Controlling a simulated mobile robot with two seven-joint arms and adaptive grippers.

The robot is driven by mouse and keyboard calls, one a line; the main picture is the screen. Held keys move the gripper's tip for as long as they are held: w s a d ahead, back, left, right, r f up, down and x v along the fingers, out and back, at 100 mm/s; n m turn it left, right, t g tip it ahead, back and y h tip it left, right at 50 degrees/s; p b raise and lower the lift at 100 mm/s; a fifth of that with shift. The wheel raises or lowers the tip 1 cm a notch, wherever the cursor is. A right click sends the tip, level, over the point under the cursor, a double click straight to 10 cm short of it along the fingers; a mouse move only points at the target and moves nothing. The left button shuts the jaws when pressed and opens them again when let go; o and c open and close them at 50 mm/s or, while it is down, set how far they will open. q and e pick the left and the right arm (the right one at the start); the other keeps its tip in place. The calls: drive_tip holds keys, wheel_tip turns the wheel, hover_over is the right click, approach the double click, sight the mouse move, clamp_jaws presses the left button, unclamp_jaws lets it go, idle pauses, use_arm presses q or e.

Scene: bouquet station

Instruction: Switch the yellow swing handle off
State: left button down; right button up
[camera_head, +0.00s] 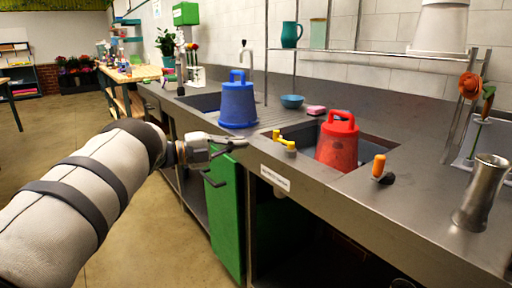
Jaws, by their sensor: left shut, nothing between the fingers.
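The yellow swing handle (284,141) sits on the front part of the steel counter (400,210), between the blue bucket and the red bucket. It shows as two short yellow pieces; its exact position is too small to tell. My left gripper (241,143) comes in from the left at the counter's front edge. It is shut and empty, to the left of the yellow handle and apart from it. My right gripper is not in view.
A blue bucket (238,100) and a red bucket (337,142) stand upside down near the sinks. An orange handle (379,165) stands right of the red bucket. A metal vase (481,193) stands at the right. A green door (227,215) hangs open below my gripper.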

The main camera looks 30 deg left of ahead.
use_arm(q)
drive_tip(key=a, duration=0.1)
drive_tip(key=s, duration=0.1)
drive_tip(key=s+a, duration=0.1)
drive_tip(key=shift+a+r, duration=0.25)
drive_tip(key=shift+a, duration=0.1)
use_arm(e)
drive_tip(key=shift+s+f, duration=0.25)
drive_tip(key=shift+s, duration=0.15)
